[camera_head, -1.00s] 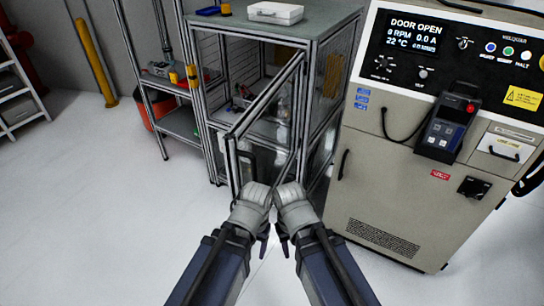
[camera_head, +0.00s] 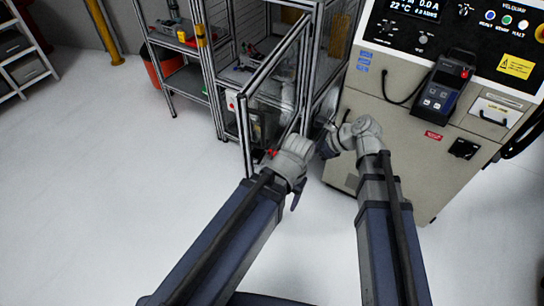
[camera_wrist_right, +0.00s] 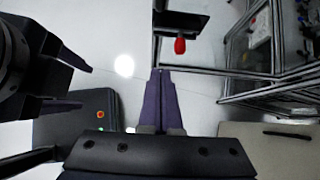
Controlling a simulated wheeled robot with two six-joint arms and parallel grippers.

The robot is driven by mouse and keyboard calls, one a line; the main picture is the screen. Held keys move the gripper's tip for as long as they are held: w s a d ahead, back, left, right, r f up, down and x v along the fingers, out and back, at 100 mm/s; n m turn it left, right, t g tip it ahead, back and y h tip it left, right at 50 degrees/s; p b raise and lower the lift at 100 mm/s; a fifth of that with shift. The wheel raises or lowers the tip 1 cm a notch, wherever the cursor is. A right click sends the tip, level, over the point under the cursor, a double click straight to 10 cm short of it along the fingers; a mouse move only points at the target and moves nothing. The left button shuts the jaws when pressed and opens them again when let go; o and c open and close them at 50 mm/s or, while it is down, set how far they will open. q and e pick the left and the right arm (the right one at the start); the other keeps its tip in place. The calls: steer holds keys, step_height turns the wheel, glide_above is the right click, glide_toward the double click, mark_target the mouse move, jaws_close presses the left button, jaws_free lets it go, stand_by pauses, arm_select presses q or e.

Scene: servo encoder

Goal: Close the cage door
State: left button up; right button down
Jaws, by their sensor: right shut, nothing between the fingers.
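The cage door (camera_head: 244,130), a framed panel with clear glazing, stands swung out from the cage (camera_head: 216,75) toward me. A small red part (camera_head: 271,153) shows near its lower edge, beside my left gripper. A red knob (camera_wrist_right: 180,46) on a dark bracket shows ahead of my fingers in the right wrist view. My left gripper (camera_head: 297,190) is beside the door's lower near side; its fingers look apart and empty in the right wrist view (camera_wrist_right: 72,84). My right gripper (camera_head: 324,148) is shut and empty, right of the door's lower part; its fingers (camera_wrist_right: 160,98) meet in the wrist view.
A beige control cabinet (camera_head: 400,130) with a handheld unit (camera_head: 440,92) stands close on the right. A shelf cart (camera_head: 185,85) stands left of the cage. White floor (camera_head: 110,190) is clear at left and in front.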

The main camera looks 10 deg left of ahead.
steer(key=b, duration=0.7)
glide_toward(260, 160)
steer(key=s+f+x, duration=0.1)
steer(key=x, duration=0.4)
steer(key=shift+w+a+r, duration=0.15)
steer(key=shift+w+a, duration=0.25)
steer(key=shift+w, duration=0.3)
